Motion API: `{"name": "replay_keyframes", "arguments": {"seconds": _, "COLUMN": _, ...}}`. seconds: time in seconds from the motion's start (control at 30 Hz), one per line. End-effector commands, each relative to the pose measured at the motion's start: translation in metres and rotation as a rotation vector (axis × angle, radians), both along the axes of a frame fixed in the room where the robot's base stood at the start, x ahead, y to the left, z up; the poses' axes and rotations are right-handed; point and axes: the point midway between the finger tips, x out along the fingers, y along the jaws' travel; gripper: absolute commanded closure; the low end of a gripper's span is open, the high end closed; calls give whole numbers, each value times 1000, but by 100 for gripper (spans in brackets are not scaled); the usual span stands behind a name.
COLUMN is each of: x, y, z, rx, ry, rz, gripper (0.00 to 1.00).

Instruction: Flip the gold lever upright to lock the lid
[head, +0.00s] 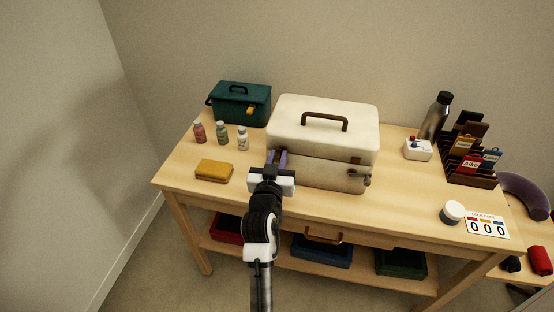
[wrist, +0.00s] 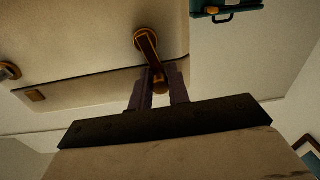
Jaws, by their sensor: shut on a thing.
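The cream case (head: 320,125) stands closed on the wooden table, its lid down on its base. My gripper (head: 277,158) is at the left part of the case's front and hides the latch there in the head view. In the wrist view, which looks upside down, the gold lever (wrist: 148,45) runs from its round pivot on the base across the lid seam. Its free end lies between the two purplish fingers of my gripper (wrist: 160,85), which are shut on it. The lever looks slightly tilted; its exact angle is hard to tell.
A second latch (head: 366,180) sits at the case's right front. A white box (head: 418,149), steel bottle (head: 436,115) and card rack (head: 471,177) are at right.

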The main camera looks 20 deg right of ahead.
Motion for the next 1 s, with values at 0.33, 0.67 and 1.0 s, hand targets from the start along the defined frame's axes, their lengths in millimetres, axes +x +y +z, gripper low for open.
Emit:
{"name": "replay_keyframes", "arguments": {"seconds": 0.33, "x": -5, "y": -8, "z": 0, "rx": 199, "ry": -137, "rz": -1, "gripper": 100}}
{"name": "replay_keyframes", "arguments": {"seconds": 0.67, "x": -5, "y": -8, "z": 1, "rx": 201, "ry": -136, "rz": -1, "gripper": 72}}
{"name": "replay_keyframes", "arguments": {"seconds": 1.0, "x": -5, "y": -8, "z": 1, "rx": 199, "ry": -136, "rz": 0, "gripper": 61}}
